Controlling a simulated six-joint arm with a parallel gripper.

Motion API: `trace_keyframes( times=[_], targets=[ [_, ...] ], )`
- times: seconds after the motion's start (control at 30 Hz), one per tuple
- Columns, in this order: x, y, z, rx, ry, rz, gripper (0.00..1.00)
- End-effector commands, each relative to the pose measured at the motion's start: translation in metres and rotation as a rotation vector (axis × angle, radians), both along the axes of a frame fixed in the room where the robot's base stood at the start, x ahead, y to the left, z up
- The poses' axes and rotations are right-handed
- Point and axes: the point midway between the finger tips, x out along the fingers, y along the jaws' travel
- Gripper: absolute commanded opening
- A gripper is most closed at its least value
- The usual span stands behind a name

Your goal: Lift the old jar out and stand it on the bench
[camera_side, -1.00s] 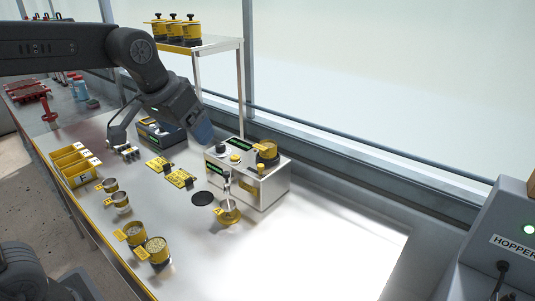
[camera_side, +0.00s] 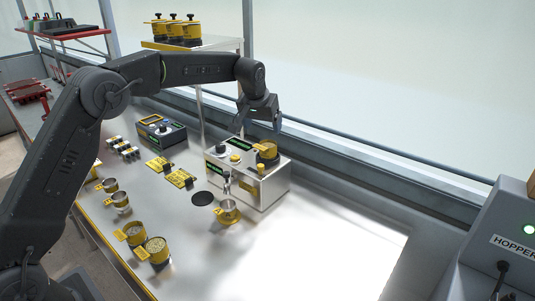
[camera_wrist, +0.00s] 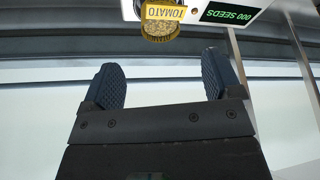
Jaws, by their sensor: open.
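The old jar (camera_side: 268,152) sits in a socket on top of the silver seeder machine (camera_side: 262,186), at its right end. In the wrist view the jar (camera_wrist: 160,28) is at the top edge, amber, with a yellow label reading TOMATO upside down. My gripper (camera_side: 260,128) is above the jar, its fingers spread and empty. In the wrist view the gap between my blue ribbed fingers (camera_wrist: 162,78) lies below the jar in the picture, and the fingers do not touch it. The bench (camera_side: 300,245) has a wide bare area to the right of the machine.
A yellow-rimmed cup (camera_side: 229,212) stands at the machine's front, beside a black disc (camera_side: 202,198). Several seed cups stand at the bench's front left. A shelf (camera_side: 195,45) with three yellow jars is behind. A window rail runs behind the machine. A grey hopper (camera_side: 505,245) is at right.

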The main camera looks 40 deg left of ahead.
Motion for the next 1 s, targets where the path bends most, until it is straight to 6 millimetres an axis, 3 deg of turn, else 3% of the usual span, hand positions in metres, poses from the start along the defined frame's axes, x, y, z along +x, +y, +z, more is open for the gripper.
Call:
trace_keyframes(
  times=[0.2,0.47,0.7,1.0],
  targets=[
    [0.014,0.005,-0.036,0.0,0.001,0.0,0.84],
    [0.021,0.007,-0.053,0.0,0.0,-0.001,0.84],
    [0.033,0.011,-0.087,0.0,0.002,-0.001,0.84],
    [0.038,0.013,-0.098,0.0,-0.002,-0.001,0.84]
  ],
)
